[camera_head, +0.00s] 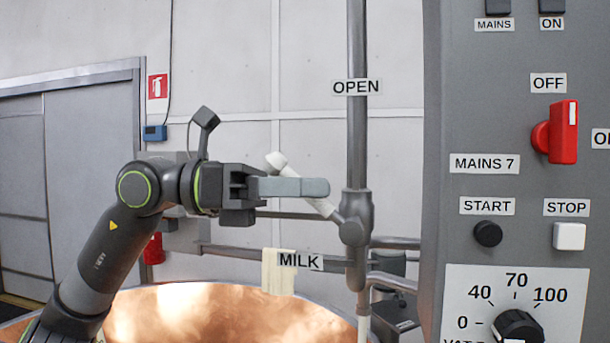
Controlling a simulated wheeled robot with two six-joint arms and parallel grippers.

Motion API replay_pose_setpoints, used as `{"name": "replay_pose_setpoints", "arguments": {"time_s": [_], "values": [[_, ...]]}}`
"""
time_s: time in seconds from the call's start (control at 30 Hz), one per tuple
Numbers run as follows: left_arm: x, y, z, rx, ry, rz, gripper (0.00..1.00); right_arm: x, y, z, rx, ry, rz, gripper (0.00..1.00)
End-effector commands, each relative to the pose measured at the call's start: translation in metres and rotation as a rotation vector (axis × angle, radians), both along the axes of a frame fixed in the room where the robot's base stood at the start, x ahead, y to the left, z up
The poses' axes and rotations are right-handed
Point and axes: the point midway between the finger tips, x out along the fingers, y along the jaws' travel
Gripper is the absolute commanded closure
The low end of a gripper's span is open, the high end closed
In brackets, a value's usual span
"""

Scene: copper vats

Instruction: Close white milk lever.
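The white milk lever (321,206) is joined to the grey valve (355,228) on the vertical pipe. It slants up and left from the valve to a rounded white knob end. My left gripper (292,187) comes in from the left, with its grey finger lying level across the middle of the lever and hiding that part. Only one finger shows clearly, so I cannot tell whether the gripper is open or touches the lever. A MILK label (299,261) is below the lever, and an OPEN label (356,87) is on the pipe above. My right gripper is out of view.
A grey control panel (470,260) with a red switch (562,132), buttons and a dial fills the right side. A copper vat (220,310) lies below. A cream cloth (278,272) hangs by the MILK label. Horizontal pipes run behind the arm.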

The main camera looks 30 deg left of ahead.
Motion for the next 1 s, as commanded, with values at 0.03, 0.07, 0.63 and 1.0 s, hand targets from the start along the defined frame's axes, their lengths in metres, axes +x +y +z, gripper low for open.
{"name": "replay_pose_setpoints", "arguments": {"time_s": [0.03,0.07,0.63,1.0], "values": [[0.0002,-0.0010,0.0005,0.000,0.000,0.000,0.63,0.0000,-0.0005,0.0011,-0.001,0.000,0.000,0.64],[0.0003,-0.0013,0.0003,0.000,0.000,0.000,0.63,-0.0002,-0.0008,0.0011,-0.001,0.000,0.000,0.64],[0.0005,-0.0011,0.0000,0.000,0.001,0.000,1.00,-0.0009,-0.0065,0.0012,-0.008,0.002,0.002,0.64],[0.0079,-0.0003,-0.0020,-0.020,-0.002,-0.001,1.00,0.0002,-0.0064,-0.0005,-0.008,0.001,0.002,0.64]]}}
